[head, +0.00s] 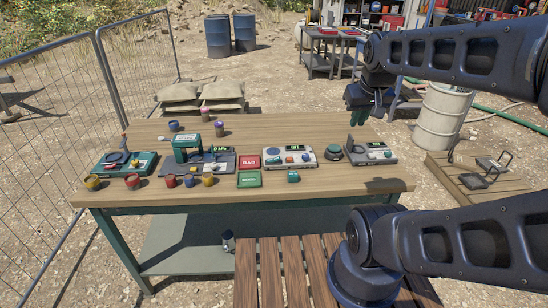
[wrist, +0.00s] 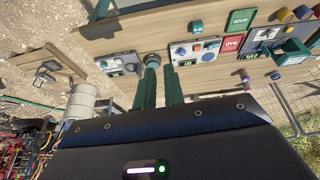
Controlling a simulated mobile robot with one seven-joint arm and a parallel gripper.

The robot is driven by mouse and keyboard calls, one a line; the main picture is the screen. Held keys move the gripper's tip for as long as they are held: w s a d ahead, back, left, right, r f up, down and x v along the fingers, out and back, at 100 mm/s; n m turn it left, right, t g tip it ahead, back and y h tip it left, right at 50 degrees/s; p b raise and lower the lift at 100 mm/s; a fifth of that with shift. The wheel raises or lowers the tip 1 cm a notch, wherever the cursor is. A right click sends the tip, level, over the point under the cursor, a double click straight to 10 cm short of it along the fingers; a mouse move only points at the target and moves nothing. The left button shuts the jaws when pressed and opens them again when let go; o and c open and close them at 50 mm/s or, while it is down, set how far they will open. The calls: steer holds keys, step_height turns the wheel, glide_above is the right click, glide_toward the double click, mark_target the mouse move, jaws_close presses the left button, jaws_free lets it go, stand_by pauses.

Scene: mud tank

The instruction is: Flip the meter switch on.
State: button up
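Two instruments with small green displays stand on the right half of the wooden table; I cannot tell for certain which is the meter. One is a pale panel with knobs (head: 290,157), also in the wrist view (wrist: 195,51). The other is a grey unit (head: 371,149) at the right end, with a dark upright part on its left; it also shows in the wrist view (wrist: 121,63). The switch positions are too small to read. My gripper (head: 357,117) hangs above and behind the grey unit. Its green fingers (wrist: 161,72) are apart with nothing between them, touching nothing.
Red (head: 250,162) and green (head: 249,179) trays, a small teal block (head: 293,177) and several coloured pots lie left and front. A green-and-grey machine (head: 187,149) stands further left. The table's back right is clear.

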steer(key=w+a+n, duration=0.1)
steer(key=w+n, duration=0.2)
steer(key=w+a+n+g, duration=0.1)
steer(key=w+n, duration=0.2)
steer(key=w+a+n+g+h, duration=0.1)
steer(key=w+a+n, duration=0.1)
steer(key=w+n, duration=0.1)
steer(key=shift+w+a+f+n, duration=0.1)
steer(key=shift+w+n, duration=0.1)
steer(key=shift+n, duration=0.3)
jaws_close()
steer(key=n+g+h, duration=0.2)
steer(key=n+h, duration=0.1)
steer(key=n, duration=1.5)
glide_above(278, 158)
steer(key=s, duration=0.4)
step_height(278, 158, down, 9)
steer(key=w+a+f+n+h, duration=0.1)
steer(key=w+a+f+n, duration=0.3)
steer(key=a+f+n, duration=0.3)
steer(key=shift+a+f, duration=0.2)
steer(key=shift+a, duration=0.1)
steer(key=x, duration=1.4)
steer(key=shift+s+d, duration=0.15)
steer(key=shift+s, duration=0.1)
